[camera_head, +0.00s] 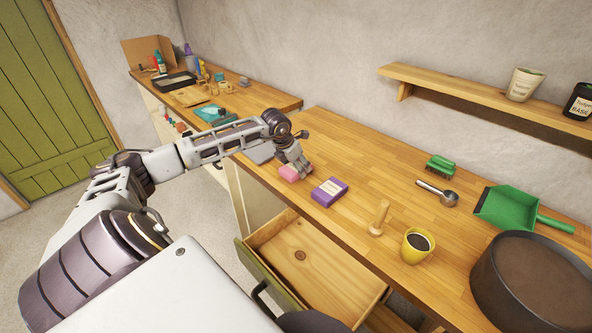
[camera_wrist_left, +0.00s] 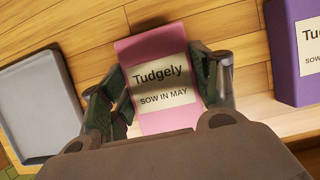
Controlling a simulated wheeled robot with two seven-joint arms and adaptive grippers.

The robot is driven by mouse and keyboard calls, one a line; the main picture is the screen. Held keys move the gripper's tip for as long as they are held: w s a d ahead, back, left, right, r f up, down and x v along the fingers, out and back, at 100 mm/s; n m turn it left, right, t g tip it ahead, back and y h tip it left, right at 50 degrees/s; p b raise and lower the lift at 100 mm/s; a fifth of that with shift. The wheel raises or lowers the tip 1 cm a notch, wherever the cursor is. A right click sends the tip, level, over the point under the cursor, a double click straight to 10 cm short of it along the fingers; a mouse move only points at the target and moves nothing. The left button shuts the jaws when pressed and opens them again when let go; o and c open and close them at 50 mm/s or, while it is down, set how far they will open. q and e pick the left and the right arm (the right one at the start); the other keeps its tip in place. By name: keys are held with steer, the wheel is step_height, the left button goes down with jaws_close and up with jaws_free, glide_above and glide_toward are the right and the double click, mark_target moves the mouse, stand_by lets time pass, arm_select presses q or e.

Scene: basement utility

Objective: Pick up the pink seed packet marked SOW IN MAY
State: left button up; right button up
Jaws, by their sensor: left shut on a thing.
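The pink seed packet (camera_head: 290,174) is at the front edge of the wooden workbench. In the left wrist view the pink packet (camera_wrist_left: 155,70) shows a label reading "Tudgely SOW IN MAY". My left gripper (camera_head: 301,171) is shut on it, with a finger on each side of the packet (camera_wrist_left: 165,97). I cannot tell whether the packet is lifted off the bench. A purple packet (camera_head: 329,191) lies just to the right, apart from the gripper; it also shows at the right of the left wrist view (camera_wrist_left: 297,50). My right gripper is not in view.
A grey tray (camera_wrist_left: 38,105) lies left of the gripper. A wooden peg (camera_head: 379,218), yellow pot (camera_head: 417,246), scoop (camera_head: 438,193), green brush (camera_head: 440,166), green dustpan (camera_head: 508,208) and large round pan (camera_head: 535,285) stand further right. An open drawer (camera_head: 312,262) juts out below the bench front.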

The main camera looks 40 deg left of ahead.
arm_select(q)
steer(key=shift+s+f, duration=0.1)
steer(key=shift+f, duration=0.1)
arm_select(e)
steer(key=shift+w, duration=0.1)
arm_select(q)
steer(key=shift+r+p, duration=0.15)
steer(key=shift+p, duration=0.2)
step_height(320, 180, up, 9)
steer(key=shift+r+b, duration=0.15)
steer(key=shift+b, duration=0.25)
steer(key=shift+r, duration=0.5)
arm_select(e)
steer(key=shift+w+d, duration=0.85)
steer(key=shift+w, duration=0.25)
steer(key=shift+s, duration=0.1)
